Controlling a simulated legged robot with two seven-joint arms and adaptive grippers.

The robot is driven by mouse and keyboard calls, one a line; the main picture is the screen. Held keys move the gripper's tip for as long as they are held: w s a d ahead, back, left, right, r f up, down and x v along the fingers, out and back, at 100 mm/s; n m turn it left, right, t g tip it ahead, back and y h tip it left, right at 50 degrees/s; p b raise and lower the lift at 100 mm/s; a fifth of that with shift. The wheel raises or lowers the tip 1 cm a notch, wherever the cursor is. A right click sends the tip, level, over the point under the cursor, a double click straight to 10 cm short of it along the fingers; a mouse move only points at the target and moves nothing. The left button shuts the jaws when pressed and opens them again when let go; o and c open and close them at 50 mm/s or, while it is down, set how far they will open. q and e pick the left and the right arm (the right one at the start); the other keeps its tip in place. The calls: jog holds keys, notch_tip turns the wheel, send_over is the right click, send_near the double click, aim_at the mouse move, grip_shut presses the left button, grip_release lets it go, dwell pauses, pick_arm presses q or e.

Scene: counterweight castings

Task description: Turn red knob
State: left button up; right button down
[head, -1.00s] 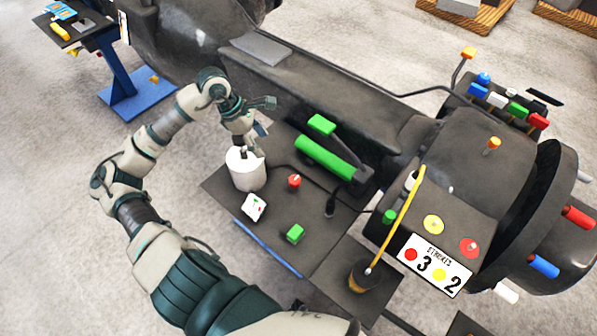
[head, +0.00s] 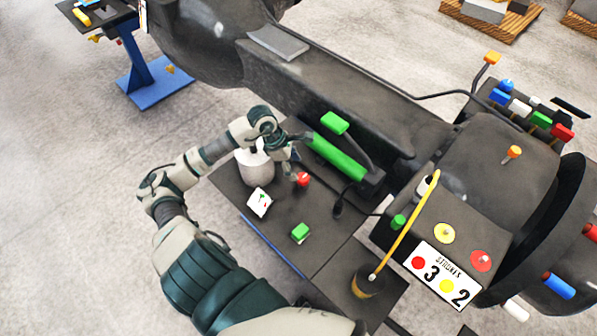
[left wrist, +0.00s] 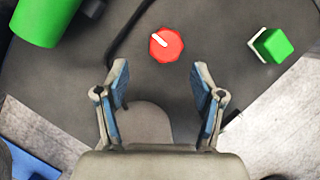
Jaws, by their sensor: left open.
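The red knob (head: 303,180) stands on a dark flat plate (head: 322,262) in the head view. In the left wrist view the red knob (left wrist: 168,48) is round with a white pointer mark aimed to the upper left, just beyond the fingertips. My left gripper (head: 290,168) is just left of the knob in the head view, partly hidden by its own links. In the left wrist view my left gripper (left wrist: 160,80) is open with nothing between its blue-padded fingers. I cannot tell its height above the knob. My right gripper is not in view.
A white cylinder (head: 257,174) stands left of the knob, partly behind my arm. A white card (head: 259,202) and green block (head: 300,232) are nearby. A green cylinder (head: 336,158) lies behind. A yellow rod (head: 408,222) leans beside the "STROKES" sign (head: 440,276).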

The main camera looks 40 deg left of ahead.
aim_at(301, 176)
pick_arm(q)
jog(key=d+f, duration=0.1)
jog(key=w+d+f, duration=0.1)
jog(key=d+f, duration=0.1)
jog(key=shift+d+f, duration=0.3)
jog(key=shift+f, duration=0.2)
jog(key=shift+a+f, duration=0.15)
jog(key=shift+a, duration=0.4)
jog(key=shift+c, duration=0.3)
jog(key=shift+a, duration=0.35)
jog(key=c, duration=0.8)
jog(key=shift+s+d, duration=0.1)
jog(key=shift+c, duration=1.4)
jog(key=shift+d, duration=0.3)
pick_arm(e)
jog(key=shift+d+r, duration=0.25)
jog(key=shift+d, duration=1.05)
